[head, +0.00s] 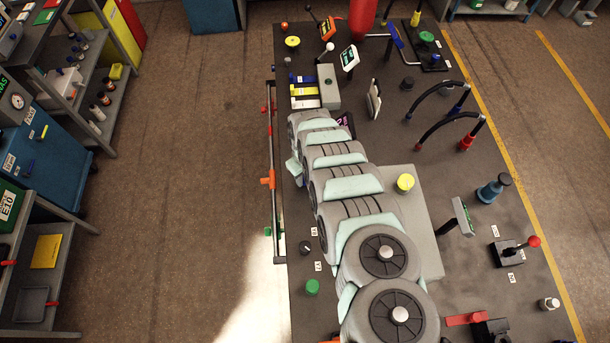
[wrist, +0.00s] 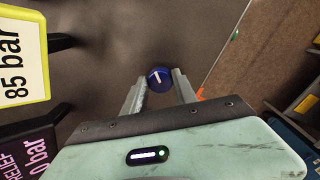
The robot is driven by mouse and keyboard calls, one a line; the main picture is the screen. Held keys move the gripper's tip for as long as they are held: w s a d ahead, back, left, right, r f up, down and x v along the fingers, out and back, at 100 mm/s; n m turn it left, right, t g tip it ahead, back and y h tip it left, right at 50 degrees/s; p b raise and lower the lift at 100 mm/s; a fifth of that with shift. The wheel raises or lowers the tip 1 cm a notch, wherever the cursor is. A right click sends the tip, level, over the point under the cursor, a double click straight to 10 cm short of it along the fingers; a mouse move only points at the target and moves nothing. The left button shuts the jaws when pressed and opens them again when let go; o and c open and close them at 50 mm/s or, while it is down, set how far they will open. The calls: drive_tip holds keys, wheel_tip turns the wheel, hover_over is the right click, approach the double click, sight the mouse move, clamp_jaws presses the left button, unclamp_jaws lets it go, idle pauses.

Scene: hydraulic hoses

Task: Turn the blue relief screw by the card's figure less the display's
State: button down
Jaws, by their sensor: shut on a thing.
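The blue relief screw (wrist: 159,75), a round blue knob with a white line on its top, sits between the fingertips of my gripper (wrist: 160,86) in the wrist view. The fingers are shut on its sides. The card (wrist: 20,50), yellow-edged, reads "85 bar" at the left of that view. Below it the dark display (wrist: 28,158) shows pink text, "RELIEF" and a figure ending in "0 bar"; its front digits are cut off. In the head view the display (head: 346,121) partly shows beside my arm, and the card (head: 374,98) stands nearly edge-on. My arm hides the screw there.
Near the screw in the head view stand a grey block (head: 328,86) and blue, yellow and white bars (head: 304,90). Two black hoses (head: 448,128) arch at the right. A rail with orange parts (head: 270,150) runs along the bench's left edge.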

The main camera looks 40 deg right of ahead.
sight(305, 179)
drive_tip(key=c, duration=1)
unclamp_jaws()
drive_tip(key=shift+o, duration=0.2)
wheel_tip(305, 179, up, 11)
drive_tip(key=b, duration=0.1)
drive_tip(key=shift+f, duration=0.1)
